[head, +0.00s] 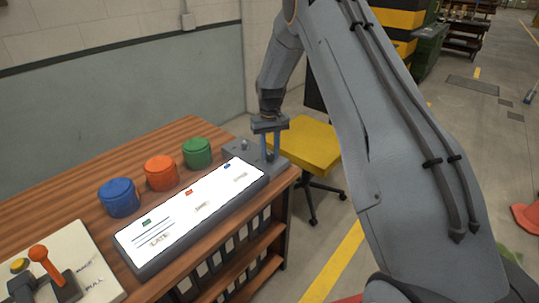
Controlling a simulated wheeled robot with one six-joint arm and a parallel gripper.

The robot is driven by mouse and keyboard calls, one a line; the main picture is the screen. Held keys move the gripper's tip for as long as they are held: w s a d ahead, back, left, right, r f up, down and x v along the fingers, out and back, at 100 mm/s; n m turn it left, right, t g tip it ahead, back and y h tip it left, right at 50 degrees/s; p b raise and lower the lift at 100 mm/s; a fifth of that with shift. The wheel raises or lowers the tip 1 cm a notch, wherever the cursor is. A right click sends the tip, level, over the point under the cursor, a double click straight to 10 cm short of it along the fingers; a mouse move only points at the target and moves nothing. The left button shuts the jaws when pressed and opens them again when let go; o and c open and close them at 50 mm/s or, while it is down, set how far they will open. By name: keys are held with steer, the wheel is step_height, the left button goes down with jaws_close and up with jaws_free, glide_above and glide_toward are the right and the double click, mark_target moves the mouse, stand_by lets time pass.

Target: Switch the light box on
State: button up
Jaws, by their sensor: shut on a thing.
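The light box (222,199) is a long grey-framed panel on the wooden bench. Its top is bright white and looks lit, with small coloured marks and labels on it. A grey control box (235,153) with a small round knob (244,145) stands at its far right end. My gripper (270,154) points down over the right part of this box. It is shut on a small upright part there, likely a switch lever; the fingers hide most of it.
Blue (119,199), orange (161,174) and green (197,154) canisters stand behind the light box. A white panel (82,250) with an orange-knobbed lever (44,262) is at lower left. A yellow chair (308,147) stands close beyond the bench's right end.

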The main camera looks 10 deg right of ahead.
mark_target(270, 155)
steer(key=shift+m+b, duration=0.4)
steer(key=shift+m, duration=0.6)
steer(key=o, duration=1.1)
steer(key=shift+c, duration=0.2)
step_height(270, 155, up, 7)
steer(key=shift+r+b, duration=0.1)
steer(key=shift+b, duration=0.9)
steer(key=shift+r, duration=0.3)
